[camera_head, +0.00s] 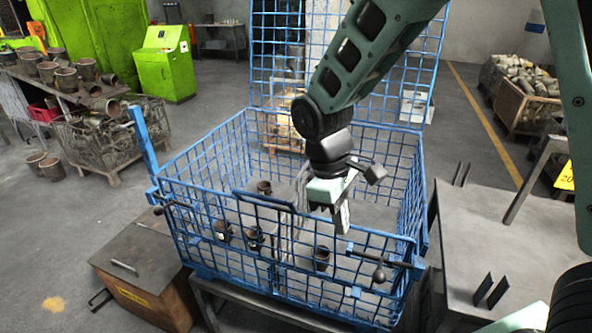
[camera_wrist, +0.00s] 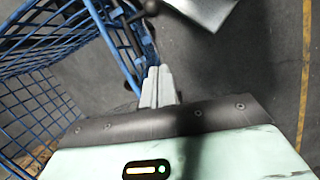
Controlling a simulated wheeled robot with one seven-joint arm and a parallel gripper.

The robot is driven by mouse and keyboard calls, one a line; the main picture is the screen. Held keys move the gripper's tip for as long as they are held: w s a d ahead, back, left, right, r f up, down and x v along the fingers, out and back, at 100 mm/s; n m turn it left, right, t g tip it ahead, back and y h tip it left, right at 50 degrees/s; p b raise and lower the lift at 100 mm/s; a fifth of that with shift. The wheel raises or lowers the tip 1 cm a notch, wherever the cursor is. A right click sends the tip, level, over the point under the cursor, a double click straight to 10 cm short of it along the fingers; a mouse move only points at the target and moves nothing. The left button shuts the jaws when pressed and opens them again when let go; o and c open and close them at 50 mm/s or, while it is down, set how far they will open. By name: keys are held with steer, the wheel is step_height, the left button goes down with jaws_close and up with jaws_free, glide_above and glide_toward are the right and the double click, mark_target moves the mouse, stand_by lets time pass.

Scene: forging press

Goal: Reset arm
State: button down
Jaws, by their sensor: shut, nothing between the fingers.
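My gripper (camera_head: 341,217) hangs at the end of my arm, over the front right part of the blue wire basket (camera_head: 215,163). Its fingers point down and are shut with nothing between them. In the wrist view the fingers of my gripper (camera_wrist: 158,82) lie side by side, with the blue basket bars (camera_wrist: 125,45) just beyond and to the left. Whether the fingertips are above or below the basket's front rim is hard to tell. Several dark cylindrical parts stand on the basket floor, one at the front (camera_head: 321,258) and one further back (camera_head: 264,187).
A grey table (camera_head: 490,235) with black upright plates stands right of the basket. A brown box (camera_head: 145,262) is at the lower left. Another table with dark cups (camera_head: 66,80) and a green machine (camera_head: 165,65) are at the back left. Open floor lies at the left.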

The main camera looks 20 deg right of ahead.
steer(key=s+a+r+t+y, duration=0.1)
steer(key=s+a+r, duration=0.1)
steer(key=s, duration=0.6)
steer(key=s+a+r+t+y, duration=0.1)
steer(key=s+a+r, duration=0.2)
steer(key=s, duration=0.5)
steer(key=shift+s+a+r+m+y, duration=0.15)
steer(key=shift+s+a+m+y, duration=0.2)
steer(key=shift+a, duration=0.4)
